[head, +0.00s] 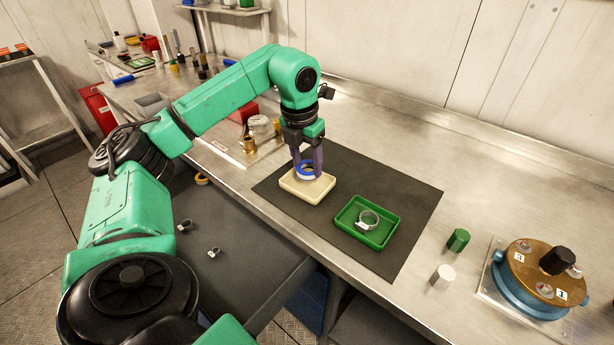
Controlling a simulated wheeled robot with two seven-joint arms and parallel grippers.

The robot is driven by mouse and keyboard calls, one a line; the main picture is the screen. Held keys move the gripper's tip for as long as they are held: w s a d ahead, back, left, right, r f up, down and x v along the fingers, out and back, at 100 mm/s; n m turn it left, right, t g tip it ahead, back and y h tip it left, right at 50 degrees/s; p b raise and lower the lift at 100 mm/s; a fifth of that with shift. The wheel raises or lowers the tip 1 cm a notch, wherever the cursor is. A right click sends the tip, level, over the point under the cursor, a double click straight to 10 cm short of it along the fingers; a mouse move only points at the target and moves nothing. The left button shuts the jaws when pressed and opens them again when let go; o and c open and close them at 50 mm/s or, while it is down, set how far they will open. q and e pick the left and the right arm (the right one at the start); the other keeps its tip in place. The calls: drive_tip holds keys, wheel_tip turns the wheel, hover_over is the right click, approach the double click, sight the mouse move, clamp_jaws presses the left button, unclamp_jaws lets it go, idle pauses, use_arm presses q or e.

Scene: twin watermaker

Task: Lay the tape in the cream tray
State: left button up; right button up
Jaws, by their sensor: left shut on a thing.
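The tape (305,172) is a small blue and white ring. My left gripper (307,170) is shut on it and points down over the cream tray (318,192). The tape shows at the back part of the cream tray; I cannot tell whether it touches the tray floor. The cream tray lies on a dark mat (350,165) on the metal bench. My right gripper is not in view.
A green tray (388,234) holding a metal hose clamp (368,220) stands right of the cream tray. A green cylinder (458,240), a white cylinder (442,277) and a blue and brass housing (540,278) stand farther right. Brass fittings (249,145) lie left.

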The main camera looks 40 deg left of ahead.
sight(308, 185)
use_arm(q)
drive_tip(key=f, duration=0.3)
drive_tip(key=shift+s, duration=0.2)
drive_tip(key=shift+w+f, duration=0.15)
drive_tip(key=shift+f, duration=0.2)
drive_tip(key=shift+f, duration=0.1)
drive_tip(key=o, duration=1.3)
drive_tip(key=shift+o, duration=0.2)
wheel_tip(308, 185, up, 12)
drive_tip(key=s, duration=0.2)
drive_tip(key=shift+p, duration=0.3)
drive_tip(key=shift+d, duration=0.1)
